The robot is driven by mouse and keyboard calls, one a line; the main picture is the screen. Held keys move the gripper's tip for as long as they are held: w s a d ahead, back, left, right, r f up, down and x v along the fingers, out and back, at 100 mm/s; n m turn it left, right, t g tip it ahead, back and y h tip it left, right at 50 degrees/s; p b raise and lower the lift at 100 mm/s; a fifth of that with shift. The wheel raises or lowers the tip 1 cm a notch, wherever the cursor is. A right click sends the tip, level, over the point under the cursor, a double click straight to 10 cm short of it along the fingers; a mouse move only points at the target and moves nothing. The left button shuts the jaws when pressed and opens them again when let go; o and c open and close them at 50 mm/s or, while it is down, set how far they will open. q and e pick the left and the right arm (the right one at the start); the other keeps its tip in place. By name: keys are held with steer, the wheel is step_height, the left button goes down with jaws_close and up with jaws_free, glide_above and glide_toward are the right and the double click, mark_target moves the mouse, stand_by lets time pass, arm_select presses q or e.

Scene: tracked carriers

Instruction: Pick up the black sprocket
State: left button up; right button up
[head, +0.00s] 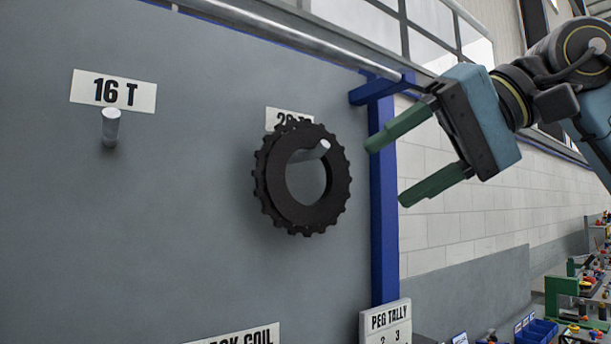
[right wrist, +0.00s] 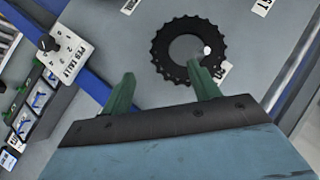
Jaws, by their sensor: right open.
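The black sprocket (head: 263,190) is a toothed ring that hangs on a light metal peg (head: 318,151) on the grey panel, partly covering a label above it. In the right wrist view the sprocket (right wrist: 161,54) shows beyond the fingers, with the peg tip inside its hole. My right gripper (head: 384,172) is open and empty, with green fingers pointing left towards the panel. It is to the right of the sprocket and apart from it. In the right wrist view one finger of this gripper (right wrist: 163,88) overlaps the sprocket's lower edge. My left gripper is not in view.
A bare peg (head: 110,127) sticks out under the "16 T" label (head: 113,91) at left. A blue post (head: 383,230) edges the panel, with a "PEG TALLY" board (head: 385,322) at its foot. A metal rail (head: 285,35) runs above. Cluttered shelves (head: 560,290) stand at lower right.

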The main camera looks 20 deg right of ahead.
mark_target(337, 202)
steer(key=p+x, duration=0.1)
steer(key=x, duration=0.3)
steer(key=shift+w+a, duration=0.15)
steer(key=shift+w, duration=0.15)
steer(key=x, duration=0.2)
steer(key=shift+w+a+f, duration=0.1)
steer(key=shift+w+a, duration=0.05)
steer(key=shift+w, duration=0.15)
steer(key=shift+w+a+f, duration=0.15)
steer(key=shift+a, duration=0.1)
steer(key=shift+f, duration=0.1)
steer(key=c, duration=1.2)
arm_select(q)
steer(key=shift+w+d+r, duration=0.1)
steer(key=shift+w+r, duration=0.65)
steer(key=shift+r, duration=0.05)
arm_select(e)
steer(key=shift+c, duration=0.3)
steer(key=shift+r, duration=0.2)
